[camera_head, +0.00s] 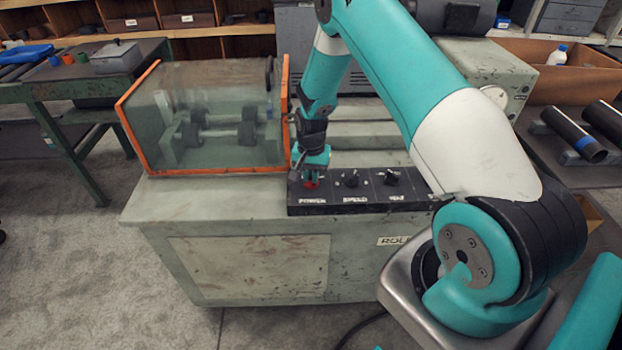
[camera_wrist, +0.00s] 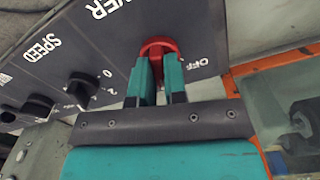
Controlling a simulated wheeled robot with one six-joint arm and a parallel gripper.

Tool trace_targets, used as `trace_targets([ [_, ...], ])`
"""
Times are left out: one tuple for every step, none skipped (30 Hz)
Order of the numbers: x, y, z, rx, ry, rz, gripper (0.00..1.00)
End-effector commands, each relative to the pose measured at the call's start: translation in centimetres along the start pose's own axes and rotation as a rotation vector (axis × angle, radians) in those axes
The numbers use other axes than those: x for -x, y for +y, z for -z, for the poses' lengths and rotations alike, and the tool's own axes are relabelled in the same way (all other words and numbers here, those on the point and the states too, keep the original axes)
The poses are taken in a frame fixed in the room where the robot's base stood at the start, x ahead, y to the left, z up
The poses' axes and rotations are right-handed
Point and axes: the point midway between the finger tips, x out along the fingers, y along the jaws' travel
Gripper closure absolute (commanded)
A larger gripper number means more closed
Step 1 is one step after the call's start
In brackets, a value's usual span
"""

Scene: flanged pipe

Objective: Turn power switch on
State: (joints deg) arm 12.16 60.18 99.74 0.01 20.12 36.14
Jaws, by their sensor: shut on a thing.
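The red power switch (camera_wrist: 158,47) is a round knob on the black control panel (camera_wrist: 100,32), beside the label "OFF" in the wrist view. In the head view the switch (camera_head: 311,185) shows as a bit of red under my gripper, at the panel's left end above the label "POWER". My gripper (camera_wrist: 158,68) has its two teal fingers on either side of the knob's grip and is shut on it. In the head view my gripper (camera_head: 308,178) reaches down onto the panel. The fingers hide part of the knob, and I cannot read its exact pointing.
The black speed knob (camera_wrist: 82,87) and another black knob (camera_wrist: 37,106) sit along the same panel. A clear guard box with an orange frame (camera_head: 137,93) stands just left of my gripper on the green machine (camera_head: 230,199). Open floor lies at front left.

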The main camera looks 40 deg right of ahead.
Motion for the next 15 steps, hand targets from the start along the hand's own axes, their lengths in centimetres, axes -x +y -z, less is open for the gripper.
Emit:
trace_targets([
  [-0.13,-0.05,0.08,-0.042,0.002,0.001,1.00],
  [-0.13,-0.04,0.08,-0.070,0.002,0.001,1.00],
  [-0.13,-0.04,0.07,-0.108,0.002,0.001,1.00],
  [-0.12,-0.04,0.07,-0.135,0.002,0.001,1.00],
  [-0.11,-0.04,0.07,-0.162,0.002,0.002,1.00],
  [-0.09,-0.05,0.08,-0.197,0.002,0.002,1.00],
  [-0.07,-0.06,0.10,-0.222,0.003,0.002,1.00],
  [-0.06,-0.06,0.10,-0.247,0.003,0.003,1.00],
  [-0.04,-0.07,0.11,-0.279,0.003,0.003,1.00],
  [-0.04,-0.07,0.11,-0.303,0.003,0.003,1.00],
  [-0.03,-0.07,0.11,-0.325,0.003,0.003,1.00],
  [-0.03,-0.07,0.11,-0.353,0.003,0.003,1.00],
  [-0.02,-0.07,0.11,-0.372,0.003,0.003,1.00],
  [-0.01,-0.07,0.11,-0.392,0.003,0.003,1.00],
  [0.00,-0.08,0.11,-0.415,0.003,0.003,1.00],
])
